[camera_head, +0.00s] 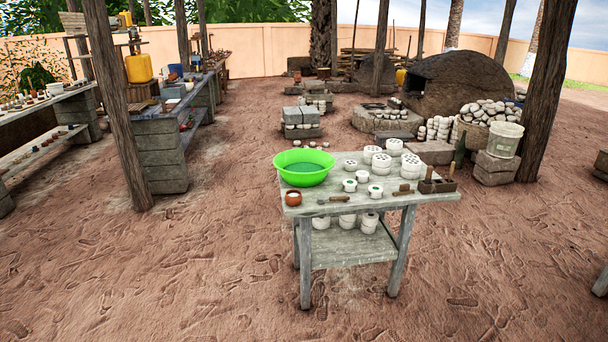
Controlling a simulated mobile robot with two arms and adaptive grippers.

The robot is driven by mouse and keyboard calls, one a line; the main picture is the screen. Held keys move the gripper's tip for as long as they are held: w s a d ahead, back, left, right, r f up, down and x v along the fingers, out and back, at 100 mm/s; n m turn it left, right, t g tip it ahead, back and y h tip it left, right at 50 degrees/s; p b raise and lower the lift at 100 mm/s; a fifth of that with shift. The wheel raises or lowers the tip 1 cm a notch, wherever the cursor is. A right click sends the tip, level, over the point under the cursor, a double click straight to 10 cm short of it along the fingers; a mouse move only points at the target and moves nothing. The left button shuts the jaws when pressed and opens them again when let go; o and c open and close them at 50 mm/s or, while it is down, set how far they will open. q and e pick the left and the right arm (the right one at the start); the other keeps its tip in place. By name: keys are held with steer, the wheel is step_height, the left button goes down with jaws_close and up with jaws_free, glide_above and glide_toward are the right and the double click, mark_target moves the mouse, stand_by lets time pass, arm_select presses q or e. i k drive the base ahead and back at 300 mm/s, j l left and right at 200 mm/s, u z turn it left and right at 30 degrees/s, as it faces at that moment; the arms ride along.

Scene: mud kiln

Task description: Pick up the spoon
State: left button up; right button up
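A small utensil that looks like the spoon (335,199) lies near the front edge of a grey wooden table (330,187). Its dark end points left and its thin handle points right. It lies just right of a small reddish-brown pot (293,198). It is small in the picture, so its exact shape is hard to tell. Neither of my grippers shows in the head view.
A bright green basin (303,167) stands at the table's back left. White perforated cylinders (381,163), small jars (375,191) and a dark tool box (437,185) share the tabletop. Open dirt ground (200,270) lies in front. A wooden post (115,110) stands left.

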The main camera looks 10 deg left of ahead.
mark_target(320, 200)
steer(key=i+z, duration=0.1)
steer(key=z, duration=0.35)
steer(key=i+j+z, duration=0.45)
steer(key=j, duration=0.25)
steer(key=i+j+z, duration=0.25)
steer(key=j, duration=0.2)
